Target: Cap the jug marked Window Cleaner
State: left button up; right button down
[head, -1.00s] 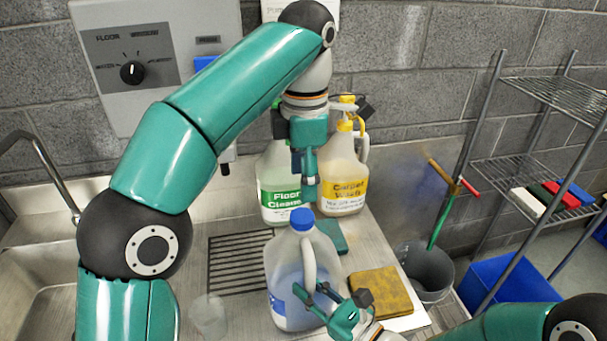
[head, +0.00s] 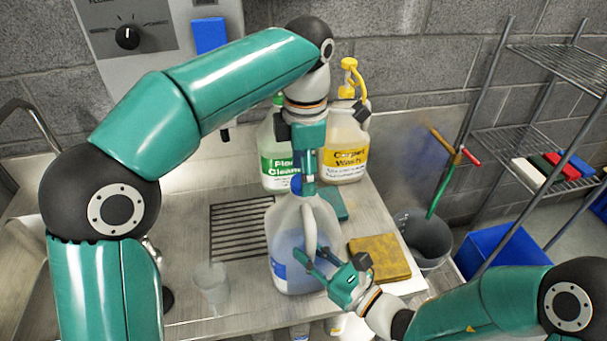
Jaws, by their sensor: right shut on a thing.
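A translucent jug with bluish liquid (head: 283,232) stands upright at the front of the steel counter. Its blue label is turned mostly away and I cannot read its name. A blue cap (head: 296,184) sits at its mouth, partly hidden by my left gripper. I cannot tell how tight it is. My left gripper (head: 305,188) points down at the cap, right over the jug's neck; its fingers overlap and I cannot see their gap. My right gripper (head: 316,266) comes from the right and is shut on the jug at its handle side.
Floor Cleaner (head: 278,168) and Carpet Wash (head: 345,160) jugs stand close behind; Carpet Wash has a yellow pump. A yellow-brown sponge (head: 380,258) lies to the right, a clear cup (head: 211,282) to the left. A grey bucket (head: 424,238) stands past the counter's right edge.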

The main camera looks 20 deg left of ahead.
pick_arm(q)
jog(key=shift+f, duration=0.65)
